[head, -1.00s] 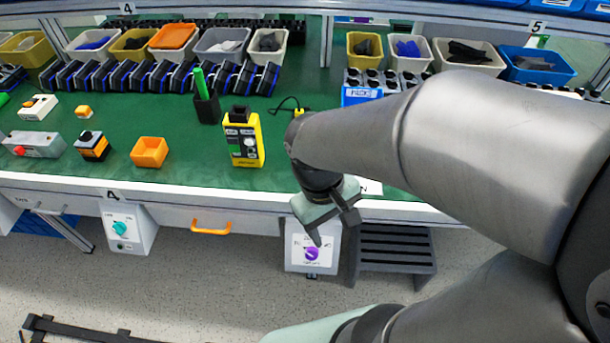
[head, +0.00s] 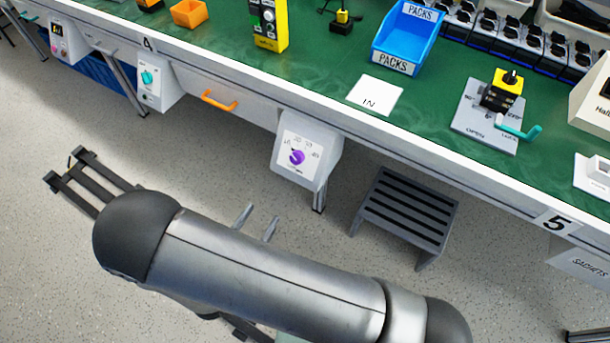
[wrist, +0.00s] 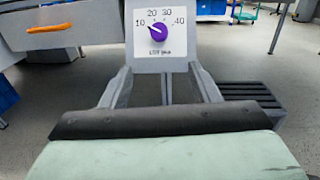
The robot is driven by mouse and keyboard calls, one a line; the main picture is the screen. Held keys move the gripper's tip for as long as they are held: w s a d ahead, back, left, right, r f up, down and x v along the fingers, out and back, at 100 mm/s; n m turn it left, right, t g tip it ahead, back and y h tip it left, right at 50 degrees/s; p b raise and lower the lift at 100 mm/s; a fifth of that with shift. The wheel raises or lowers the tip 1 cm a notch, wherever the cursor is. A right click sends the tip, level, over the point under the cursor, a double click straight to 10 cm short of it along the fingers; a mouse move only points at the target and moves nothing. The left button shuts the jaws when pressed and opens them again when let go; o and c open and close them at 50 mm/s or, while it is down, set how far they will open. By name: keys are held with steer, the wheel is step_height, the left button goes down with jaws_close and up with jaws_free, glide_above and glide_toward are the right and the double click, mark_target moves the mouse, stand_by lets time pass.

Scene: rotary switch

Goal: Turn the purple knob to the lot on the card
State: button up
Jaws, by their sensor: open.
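The purple knob (head: 297,157) sits on a white dial plate on a grey box under the bench's front edge. In the wrist view the knob (wrist: 158,32) is ringed by 10, 20, 30 and 40, and its white mark points up-left, towards 10. Small print below the dial is hard to read. My gripper (head: 256,222) is open and empty, in front of and below the box; its fingers (wrist: 160,78) show apart in the wrist view, not touching the knob. A white card (head: 375,95) on the bench reads IN; I see no lot number on it.
A slatted grey step (head: 405,210) stands on the floor right of the knob box. An orange handle (head: 219,100) and a teal-knob box (head: 150,80) are to its left. A blue PACKS bin (head: 408,40) stands on the bench. Floor before the knob box is open.

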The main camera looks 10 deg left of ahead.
mark_target(295, 159)
steer(key=x, duration=1.7)
steer(key=shift+w, duration=0.15)
steer(key=shift+a, duration=0.1)
steer(key=c, duration=1)
